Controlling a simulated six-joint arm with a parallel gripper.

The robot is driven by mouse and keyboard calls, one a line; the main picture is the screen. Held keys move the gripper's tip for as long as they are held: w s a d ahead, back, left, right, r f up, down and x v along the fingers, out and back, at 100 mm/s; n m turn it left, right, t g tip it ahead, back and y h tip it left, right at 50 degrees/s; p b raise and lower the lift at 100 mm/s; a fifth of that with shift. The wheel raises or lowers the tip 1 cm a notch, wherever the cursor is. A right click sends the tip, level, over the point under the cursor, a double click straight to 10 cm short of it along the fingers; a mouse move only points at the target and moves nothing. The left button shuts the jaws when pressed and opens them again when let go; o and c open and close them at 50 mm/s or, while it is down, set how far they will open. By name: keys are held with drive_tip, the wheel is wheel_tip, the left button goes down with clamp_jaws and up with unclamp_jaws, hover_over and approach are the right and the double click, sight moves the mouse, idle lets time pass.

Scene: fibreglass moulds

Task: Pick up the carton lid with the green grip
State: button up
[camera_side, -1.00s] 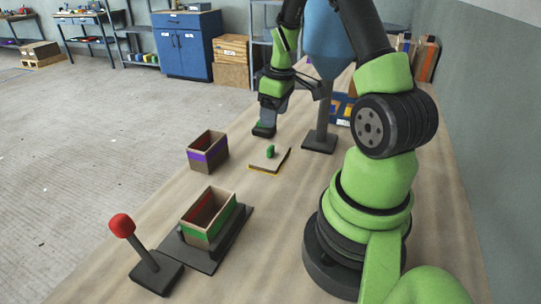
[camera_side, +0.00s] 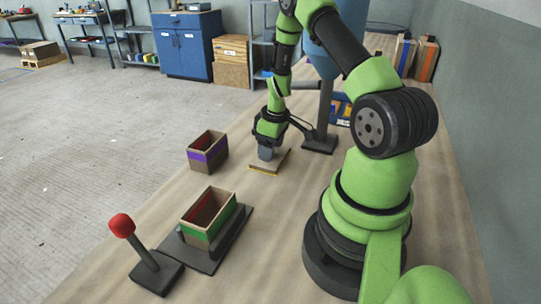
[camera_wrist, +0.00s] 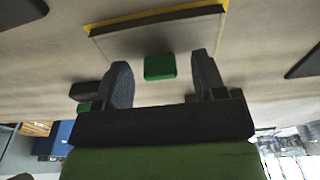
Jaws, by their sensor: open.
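The carton lid (camera_side: 278,166) is a flat tan plate with a yellow edge, lying on the table. It also shows in the wrist view (camera_wrist: 205,30). Its green grip (camera_wrist: 160,66) sits between the two fingers of my gripper in the wrist view, with a gap on either side. My gripper (camera_wrist: 163,75) is open. In the side view my gripper (camera_side: 266,154) is right over the lid and hides the green grip.
A carton with a purple band (camera_side: 208,153) stands left of the lid. A carton with a green band (camera_side: 209,218) stands on a dark base (camera_side: 240,225) nearer the camera. A red-topped lever (camera_side: 122,226) is at the front. A grey post (camera_side: 322,110) stands close behind the lid.

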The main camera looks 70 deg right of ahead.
drive_tip(key=shift+c, duration=0.2)
drive_tip(key=c, duration=1)
drive_tip(key=shift+o, duration=0.2)
